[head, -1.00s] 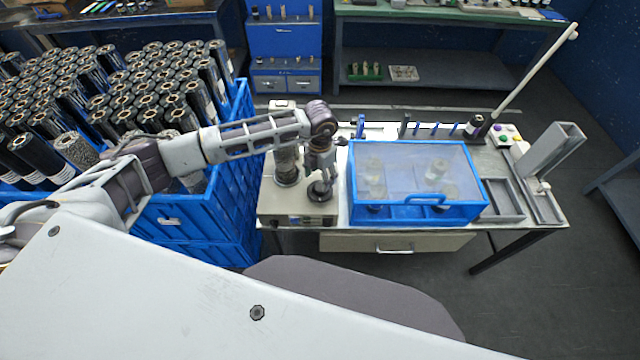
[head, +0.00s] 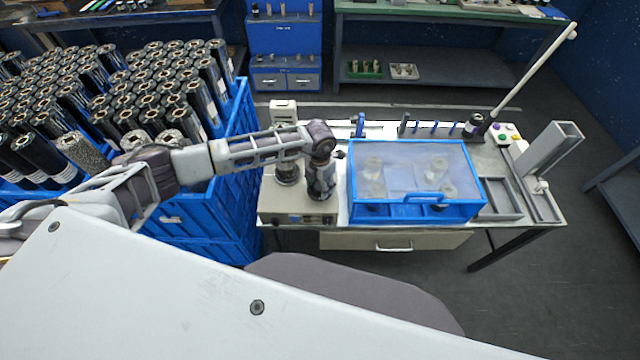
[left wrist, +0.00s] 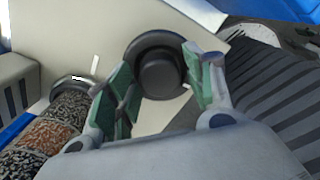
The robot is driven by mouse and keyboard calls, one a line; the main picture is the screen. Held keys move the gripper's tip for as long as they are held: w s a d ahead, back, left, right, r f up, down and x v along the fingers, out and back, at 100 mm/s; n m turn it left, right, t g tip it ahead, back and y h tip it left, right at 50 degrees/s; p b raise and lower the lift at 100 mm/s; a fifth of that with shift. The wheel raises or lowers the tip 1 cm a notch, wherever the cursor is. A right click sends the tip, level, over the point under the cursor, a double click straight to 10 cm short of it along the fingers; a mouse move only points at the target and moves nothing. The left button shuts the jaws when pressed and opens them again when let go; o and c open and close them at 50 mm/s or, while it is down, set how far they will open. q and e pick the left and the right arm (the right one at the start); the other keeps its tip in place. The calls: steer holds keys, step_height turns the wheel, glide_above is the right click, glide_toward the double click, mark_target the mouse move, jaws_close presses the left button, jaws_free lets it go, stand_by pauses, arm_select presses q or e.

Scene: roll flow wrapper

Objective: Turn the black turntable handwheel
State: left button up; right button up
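The black handwheel (left wrist: 160,72) shows in the left wrist view as a round black knob on a wider black disc, on top of a light beige machine box (head: 285,203). My left gripper (left wrist: 160,90) is open, with its green-padded fingers on either side of the handwheel; I cannot tell whether they touch it. In the head view my left gripper (head: 321,190) points down over the front right of the box and hides the handwheel. My right gripper is not in view.
A dark textured roll (left wrist: 45,135) stands beside the handwheel. A blue-framed clear case (head: 415,180) stands close to the gripper's right. Blue crates (head: 205,220) of black rolls are at left. A tall slanted pole (head: 535,70) rises at the table's right.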

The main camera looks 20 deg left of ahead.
arm_select(q)
steer(key=c, duration=0.7)
steer(key=shift+c, duration=0.2)
